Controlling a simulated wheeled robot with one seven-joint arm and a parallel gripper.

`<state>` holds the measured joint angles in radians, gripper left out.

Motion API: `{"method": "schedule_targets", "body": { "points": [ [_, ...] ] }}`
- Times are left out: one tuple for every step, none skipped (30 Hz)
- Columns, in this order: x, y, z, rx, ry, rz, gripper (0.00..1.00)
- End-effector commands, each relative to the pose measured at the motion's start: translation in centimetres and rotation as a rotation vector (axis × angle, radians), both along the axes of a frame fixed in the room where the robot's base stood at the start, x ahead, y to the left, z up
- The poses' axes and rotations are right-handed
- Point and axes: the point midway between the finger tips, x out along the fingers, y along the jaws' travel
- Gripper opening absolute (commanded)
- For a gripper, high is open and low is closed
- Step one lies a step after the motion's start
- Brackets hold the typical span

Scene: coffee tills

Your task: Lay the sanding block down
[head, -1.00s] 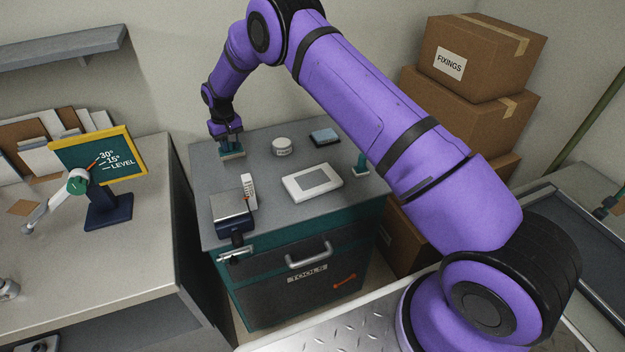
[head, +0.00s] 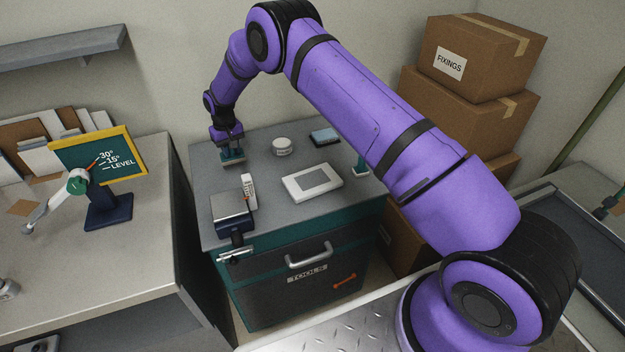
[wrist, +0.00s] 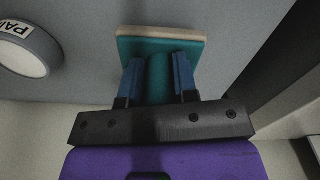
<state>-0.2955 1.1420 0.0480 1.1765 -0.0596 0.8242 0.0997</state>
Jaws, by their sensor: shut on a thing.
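The sanding block (head: 238,161) is teal with a pale base. It is at the back left of the grey cabinet top (head: 262,180), base downward. In the wrist view the same block (wrist: 185,45) has its teal handle between the two blue fingers. My gripper (head: 230,150) is shut on the handle from above; it also shows in the wrist view (wrist: 158,82). The block is at or close to the cabinet top; I cannot tell if its base touches.
A round white tin (head: 281,147) stands right of the block. A blue-grey box (head: 325,136), a white framed pad (head: 312,182), a teal-handled tool (head: 360,164) and a vise (head: 231,207) are also on the top. Cartons (head: 470,95) stand at right.

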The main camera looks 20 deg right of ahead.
Motion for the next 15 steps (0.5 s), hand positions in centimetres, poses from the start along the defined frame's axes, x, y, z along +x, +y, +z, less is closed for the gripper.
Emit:
{"method": "schedule_targets", "body": {
  "points": [
    [0.0,0.0,-0.1,0.000,0.000,0.000,0.00],
    [0.0,0.0,-0.2,0.000,0.000,0.000,0.00],
    [0.0,0.0,-0.3,0.000,0.000,0.000,0.00],
    [0.0,0.0,-0.4,0.000,0.000,0.000,0.00],
    [0.0,0.0,-0.5,0.000,0.000,0.000,0.00],
    [0.0,0.0,-0.6,0.000,0.000,0.000,0.00],
    [0.0,0.0,-0.7,0.000,0.000,0.000,0.00],
    [0.0,0.0,-0.8,0.000,0.000,0.000,0.00],
    [0.0,0.0,-0.9,0.000,0.000,0.000,0.00],
    [0.0,0.0,-0.9,0.000,0.000,0.000,0.00],
    [0.0,0.0,-1.0,0.000,0.000,0.000,0.00],
    [0.0,0.0,-1.1,0.000,0.000,0.000,0.00],
    [0.0,0.0,-1.2,0.000,0.000,0.000,0.00],
    [0.0,0.0,-1.3,0.000,0.000,0.000,0.00],
    [0.0,0.0,-1.4,0.000,0.000,0.000,0.00]
  ]
}}
